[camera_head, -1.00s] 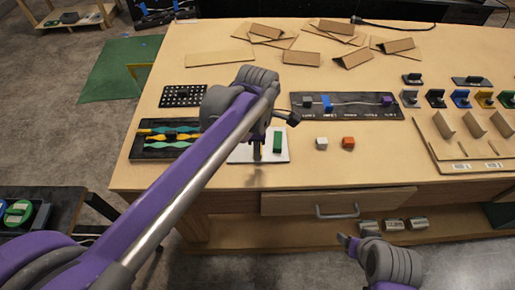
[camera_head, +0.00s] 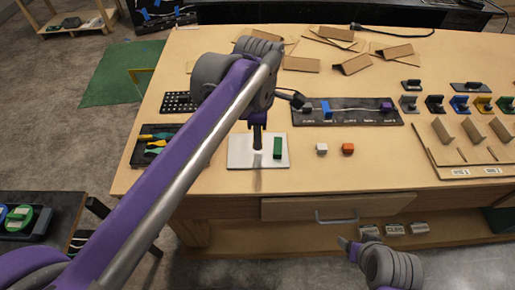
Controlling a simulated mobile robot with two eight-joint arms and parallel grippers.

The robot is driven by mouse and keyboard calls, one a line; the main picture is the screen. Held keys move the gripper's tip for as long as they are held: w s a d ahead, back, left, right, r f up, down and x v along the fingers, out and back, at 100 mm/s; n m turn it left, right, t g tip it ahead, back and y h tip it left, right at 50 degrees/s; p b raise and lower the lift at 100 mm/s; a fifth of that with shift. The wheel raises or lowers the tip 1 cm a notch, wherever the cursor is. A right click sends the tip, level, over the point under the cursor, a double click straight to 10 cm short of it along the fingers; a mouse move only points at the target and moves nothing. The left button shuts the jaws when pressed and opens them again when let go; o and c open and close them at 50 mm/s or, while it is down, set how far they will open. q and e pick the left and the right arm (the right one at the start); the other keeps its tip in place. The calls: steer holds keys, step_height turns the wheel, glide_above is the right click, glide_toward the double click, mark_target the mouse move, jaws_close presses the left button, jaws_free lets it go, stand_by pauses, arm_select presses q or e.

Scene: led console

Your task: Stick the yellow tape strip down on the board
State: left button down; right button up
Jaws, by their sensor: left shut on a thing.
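A white board (camera_head: 240,152) lies near the table's front edge, left of the middle. A green block (camera_head: 278,147) stands on its right part. My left gripper (camera_head: 257,147) points down over the middle of the board, left of the green block. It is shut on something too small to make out. I cannot tell whether its tip touches the board. I cannot pick out the yellow tape strip. My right gripper (camera_head: 347,243) is low in front of the table, away from the board; its jaws are too small to read.
A white cube (camera_head: 321,148) and an orange cube (camera_head: 348,148) stand right of the board. A black labelled strip (camera_head: 355,116) lies behind them. A black tool tray (camera_head: 140,158) is at the left, partly behind my arm.

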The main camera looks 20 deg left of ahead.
arm_select(q)
step_height(320, 180, up, 3)
steer(key=shift+r+p, duration=0.15)
steer(key=shift+p, duration=0.2)
steer(key=shift+r+p, duration=1.05)
steer(key=shift+r, duration=0.6)
steer(key=shift+f, duration=0.1)
arm_select(e)
steer(key=r, duration=0.2)
steer(key=w+r, duration=0.1)
steer(key=shift+w+r, duration=0.2)
steer(key=shift+r, duration=0.2)
steer(key=shift+s, duration=0.1)
